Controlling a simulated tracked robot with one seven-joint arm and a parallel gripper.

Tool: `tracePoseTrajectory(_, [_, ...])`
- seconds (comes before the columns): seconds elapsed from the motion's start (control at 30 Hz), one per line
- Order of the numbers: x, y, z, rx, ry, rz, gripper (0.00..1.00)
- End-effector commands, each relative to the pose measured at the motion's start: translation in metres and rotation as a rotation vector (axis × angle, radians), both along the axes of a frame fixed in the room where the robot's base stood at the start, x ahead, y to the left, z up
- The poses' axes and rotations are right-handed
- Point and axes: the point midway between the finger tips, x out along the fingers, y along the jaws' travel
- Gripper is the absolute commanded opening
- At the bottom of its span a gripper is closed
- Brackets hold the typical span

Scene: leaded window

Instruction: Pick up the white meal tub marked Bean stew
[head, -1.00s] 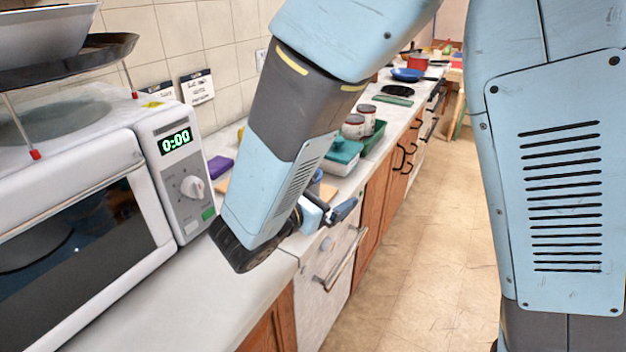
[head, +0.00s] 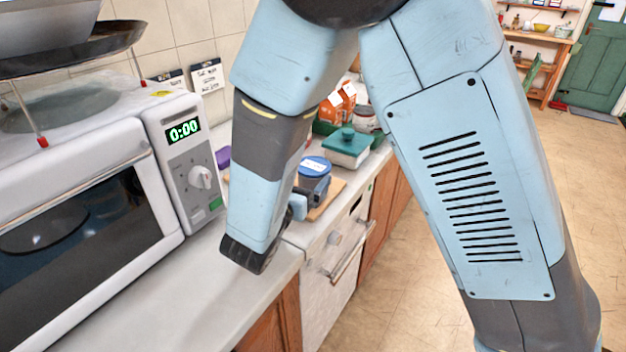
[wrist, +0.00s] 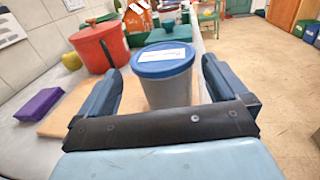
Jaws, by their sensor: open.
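A round tub with a blue lid stands on a wooden board in the wrist view (wrist: 166,88). Its body looks grey-white. A white label lies on the lid, but its writing is too small to read. The same tub shows in the head view (head: 314,170), right of my forearm. My gripper (wrist: 160,82) is open, with one finger on each side of the tub's lower body. The tub stands upright between or just beyond the fingertips; I cannot tell whether they touch it. In the head view my forearm hides part of the gripper.
A red lidded pot (wrist: 100,46) stands left of the tub, with a purple block (wrist: 38,104) nearer. A teal-lidded container (head: 347,145) is behind the tub. A microwave (head: 75,220) fills the left. The near counter (head: 190,285) is clear.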

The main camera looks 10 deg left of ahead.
Motion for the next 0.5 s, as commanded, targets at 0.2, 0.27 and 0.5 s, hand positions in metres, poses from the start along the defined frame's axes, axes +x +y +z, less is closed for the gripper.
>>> tracePoseTrajectory(0.2, [0.009,-0.003,0.0,0.0,-0.001,-0.001,1.0])
tracePoseTrajectory(0.27, [0.013,-0.005,0.001,0.0,0.0,-0.002,1.0])
tracePoseTrajectory(0.5, [0.044,-0.014,0.002,0.001,0.0,-0.002,1.0])
